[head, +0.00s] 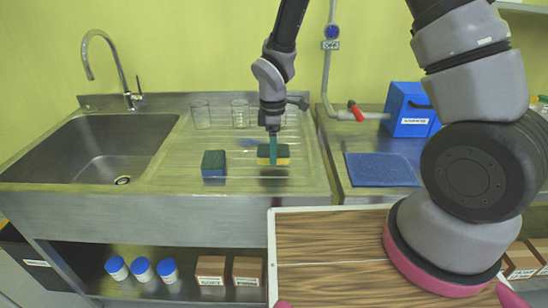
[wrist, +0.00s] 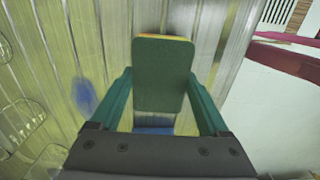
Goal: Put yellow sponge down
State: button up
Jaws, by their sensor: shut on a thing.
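The yellow sponge (head: 281,162) has a dark green top and is over the ribbed steel drainboard in the head view. In the wrist view its green face (wrist: 160,72) fills the space between my fingers, with a thin yellow edge at the top. My gripper (head: 273,152) points down and is shut on this sponge, with teal fingers on its two sides; it also shows in the wrist view (wrist: 160,100). I cannot tell whether the sponge's underside touches the drainboard.
A blue sponge (head: 214,169) with a green top stands left of the held one. Several clear glasses (head: 201,115) stand behind on the drainboard (head: 170,178). The sink basin (head: 90,150) is left. A blue mat (head: 380,170) and blue box (head: 408,110) lie right. Bare drainboard surrounds the sponges.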

jog(key=shift+f, duration=1.45)
jog(key=shift+f, duration=0.1)
jog(key=o, duration=1.3)
notch_tip(320, 180, up, 12)
jog(key=shift+r, duration=0.25)
jog(key=s+d+r+m+t+y, duration=0.1)
jog(key=d+r+m+t, duration=0.1)
jog(key=d+r+m, duration=0.6)
jog(key=s+d+r+m+t, duration=0.1)
jog(key=d+r+m, duration=0.2)
jog(key=d+r, duration=0.5)
jog(key=s+d+r+m+t, duration=0.1)
jog(key=s+d+r+m, duration=0.1)
jog(key=s+r+m, duration=0.1)
jog(key=s+d+r+m+t, duration=0.1)
jog(key=s+d+r+m, duration=0.1)
jog(key=s+r+m, duration=0.2)
jog(key=s+d+r+m+t+y, duration=0.1)
jog(key=s+d+r+m+t, duration=0.1)
jog(key=s+r+m, duration=0.1)
jog(key=shift+s+d+r+m, duration=0.15)
jog(key=shift+d+r+m, duration=0.25)
jog(key=shift+r, duration=0.1)
